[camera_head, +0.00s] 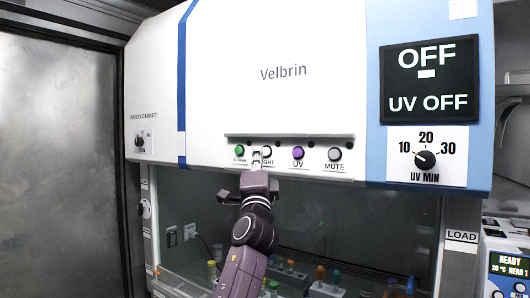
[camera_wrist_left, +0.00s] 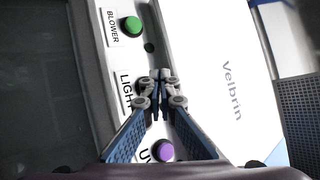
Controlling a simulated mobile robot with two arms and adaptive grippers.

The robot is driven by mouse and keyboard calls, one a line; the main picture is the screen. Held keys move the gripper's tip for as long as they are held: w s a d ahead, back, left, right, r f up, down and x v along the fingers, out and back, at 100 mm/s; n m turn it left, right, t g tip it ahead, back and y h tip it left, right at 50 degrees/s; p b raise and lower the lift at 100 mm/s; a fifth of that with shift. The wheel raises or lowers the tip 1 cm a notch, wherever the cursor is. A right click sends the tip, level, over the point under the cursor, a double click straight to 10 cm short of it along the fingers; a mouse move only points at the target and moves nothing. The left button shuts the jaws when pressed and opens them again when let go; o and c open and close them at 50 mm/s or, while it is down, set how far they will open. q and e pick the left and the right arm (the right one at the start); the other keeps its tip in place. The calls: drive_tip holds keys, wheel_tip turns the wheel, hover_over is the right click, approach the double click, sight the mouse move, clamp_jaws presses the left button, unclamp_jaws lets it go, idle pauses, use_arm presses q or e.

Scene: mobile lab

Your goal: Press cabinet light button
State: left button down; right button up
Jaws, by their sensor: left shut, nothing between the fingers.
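The safety cabinet (camera_head: 300,100) carries a row of round buttons on its front strip. The light button (camera_head: 267,151) is pale and partly covered by my left gripper (camera_head: 257,156). My left gripper is shut and empty, its fingertips at the light button. In the left wrist view the fingertips (camera_wrist_left: 160,84) lie beside the "LIGHT" label (camera_wrist_left: 127,92) and hide the button. I cannot tell whether they touch it. The display (camera_head: 428,78) reads "OFF" and "UV OFF". My right gripper is not in view.
The green blower button (camera_head: 239,150) is just left of the gripper. The purple UV button (camera_head: 298,153) and grey mute button (camera_head: 335,154) are to its right. A UV timer dial (camera_head: 425,159) sits farther right. Below the strip is glass, with tubes behind it.

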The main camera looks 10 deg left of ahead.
use_arm(q)
drive_tip(key=s+p, duration=0.1)
drive_tip(key=s+a+p, duration=0.1)
drive_tip(key=s, duration=0.1)
drive_tip(key=s+p, duration=0.1)
drive_tip(key=shift+s+a+p, duration=0.3)
drive_tip(key=shift+a, duration=0.05)
idle(0.4)
